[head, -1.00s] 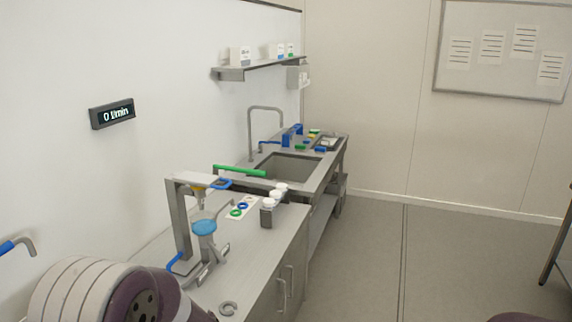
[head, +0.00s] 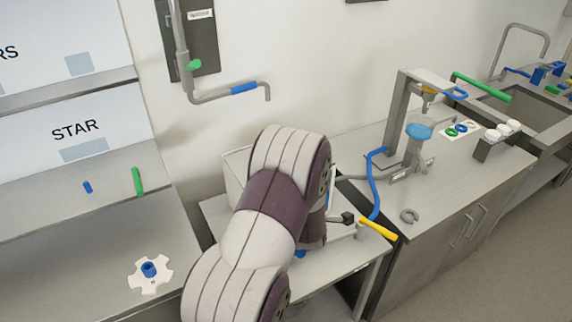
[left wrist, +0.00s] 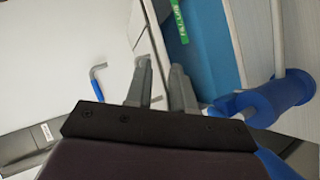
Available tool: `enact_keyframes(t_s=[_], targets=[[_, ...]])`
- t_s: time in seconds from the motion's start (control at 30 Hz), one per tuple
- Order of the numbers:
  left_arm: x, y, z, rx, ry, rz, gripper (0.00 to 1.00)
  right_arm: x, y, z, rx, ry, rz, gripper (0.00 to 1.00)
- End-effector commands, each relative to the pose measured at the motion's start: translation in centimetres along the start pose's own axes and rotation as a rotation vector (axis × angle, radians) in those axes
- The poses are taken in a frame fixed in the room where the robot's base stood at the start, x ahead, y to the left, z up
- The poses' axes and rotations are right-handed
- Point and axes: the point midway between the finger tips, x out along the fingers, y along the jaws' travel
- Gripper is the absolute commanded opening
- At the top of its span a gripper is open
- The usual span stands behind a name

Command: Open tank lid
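A pale box-like tank (head: 236,163) stands against the wall, mostly hidden behind my left arm in the head view. I cannot make out its lid clearly. In the left wrist view a blue panel (left wrist: 205,45) with a green label (left wrist: 179,20) lies just beyond the fingers, beside a pale edge. My left gripper (left wrist: 160,65) shows two grey fingers with a gap between them. It looks open, and I see nothing held. Its fingers are hidden in the head view. My right gripper is not in view.
A blue cylinder (left wrist: 277,97) is close to the right of my left gripper. A pipe with a blue sleeve (head: 243,88) is above. A steel counter (head: 460,185) stands at right.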

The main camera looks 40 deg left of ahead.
Motion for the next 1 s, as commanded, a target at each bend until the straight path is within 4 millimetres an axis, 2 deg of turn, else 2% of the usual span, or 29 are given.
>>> enact_keyframes(t_s=[0.03, 0.1, 0.2, 0.33, 0.5, 0.7, 0.83, 1.0], targets=[[0.9, -0.4, -2.3, -0.124, 0.082, 0.066, 0.23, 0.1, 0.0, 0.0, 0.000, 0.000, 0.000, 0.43], [1.4, -0.4, -4.9, -0.268, 0.164, 0.165, 0.23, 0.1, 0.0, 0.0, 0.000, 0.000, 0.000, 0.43], [1.7, -0.2, -6.6, -0.359, 0.213, 0.238, 0.23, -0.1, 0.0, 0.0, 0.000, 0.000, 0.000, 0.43], [3.3, 0.4, -7.3, -0.371, 0.218, 0.249, 0.23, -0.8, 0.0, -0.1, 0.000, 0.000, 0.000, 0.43], [7.5, 1.4, -8.4, -0.369, 0.216, 0.248, 0.23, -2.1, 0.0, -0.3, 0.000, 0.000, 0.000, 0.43], [11.2, 2.0, -9.2, -0.366, 0.214, 0.246, 0.23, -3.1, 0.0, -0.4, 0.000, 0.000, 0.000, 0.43], [12.6, 2.3, -9.6, -0.366, 0.213, 0.247, 0.23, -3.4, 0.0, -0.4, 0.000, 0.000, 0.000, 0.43], [13.4, 2.3, -9.7, -0.365, 0.213, 0.246, 0.23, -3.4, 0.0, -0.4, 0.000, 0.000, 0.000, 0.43]])
